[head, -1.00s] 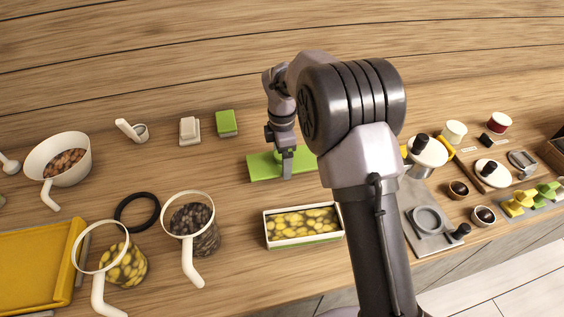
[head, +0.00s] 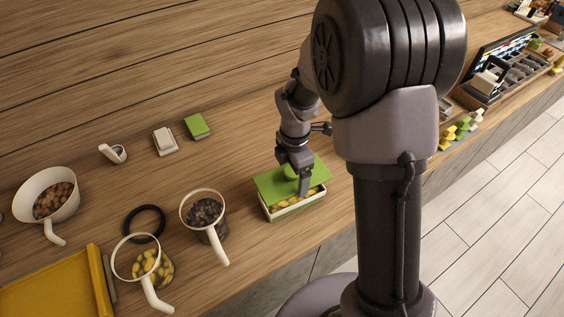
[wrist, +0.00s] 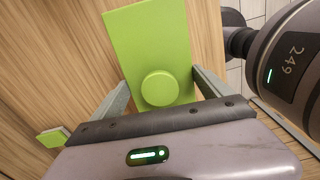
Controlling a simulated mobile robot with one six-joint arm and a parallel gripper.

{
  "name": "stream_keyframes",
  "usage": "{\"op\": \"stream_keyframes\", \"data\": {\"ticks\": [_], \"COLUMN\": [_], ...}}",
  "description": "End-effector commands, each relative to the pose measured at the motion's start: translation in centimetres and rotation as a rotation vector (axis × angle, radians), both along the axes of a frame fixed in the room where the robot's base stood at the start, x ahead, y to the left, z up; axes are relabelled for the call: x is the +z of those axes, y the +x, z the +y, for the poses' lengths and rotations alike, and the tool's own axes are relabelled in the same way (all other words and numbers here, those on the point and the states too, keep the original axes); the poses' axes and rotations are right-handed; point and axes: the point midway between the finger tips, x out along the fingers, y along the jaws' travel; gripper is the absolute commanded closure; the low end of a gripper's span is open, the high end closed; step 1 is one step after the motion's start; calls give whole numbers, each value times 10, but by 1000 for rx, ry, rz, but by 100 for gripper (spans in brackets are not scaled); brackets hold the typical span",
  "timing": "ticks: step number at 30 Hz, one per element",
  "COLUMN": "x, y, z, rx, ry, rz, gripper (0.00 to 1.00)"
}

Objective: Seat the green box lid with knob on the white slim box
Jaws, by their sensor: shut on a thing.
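The green box lid (head: 269,187) is a flat rectangle with a round knob. In the wrist view the lid (wrist: 150,45) extends away from my gripper, and its knob (wrist: 160,88) sits between the fingers. My gripper (head: 303,186) is shut on the lid by the knob. The white slim box (head: 298,208) stands on the counter with yellow-green pieces inside. The lid overhangs its far part, and the near strip of the contents shows below the lid's edge. The head view does not show clearly whether lid and box touch. The wrist view does not show the box.
A jar of dark pieces with a white-handled ring (head: 204,212) stands left of the box. Further left are a jar of yellow pieces (head: 147,265), a black ring (head: 145,221) and a yellow tray (head: 55,285). A small green-topped block (head: 197,126) lies behind. The counter's front edge is close.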

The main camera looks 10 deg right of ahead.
Motion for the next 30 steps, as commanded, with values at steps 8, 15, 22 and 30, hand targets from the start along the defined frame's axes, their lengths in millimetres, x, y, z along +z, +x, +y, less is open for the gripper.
{"op": "stream_keyframes", "data": {"ticks": [8,15,22,30], "x": [1,-22,-51,-56], "y": [1,1,1,1], "z": [1,1,1,1], "rx": [0,-1,-1,-1], "ry": [0,0,0,0], "rz": [0,0,0,-1], "gripper": [58,58,58,58]}}
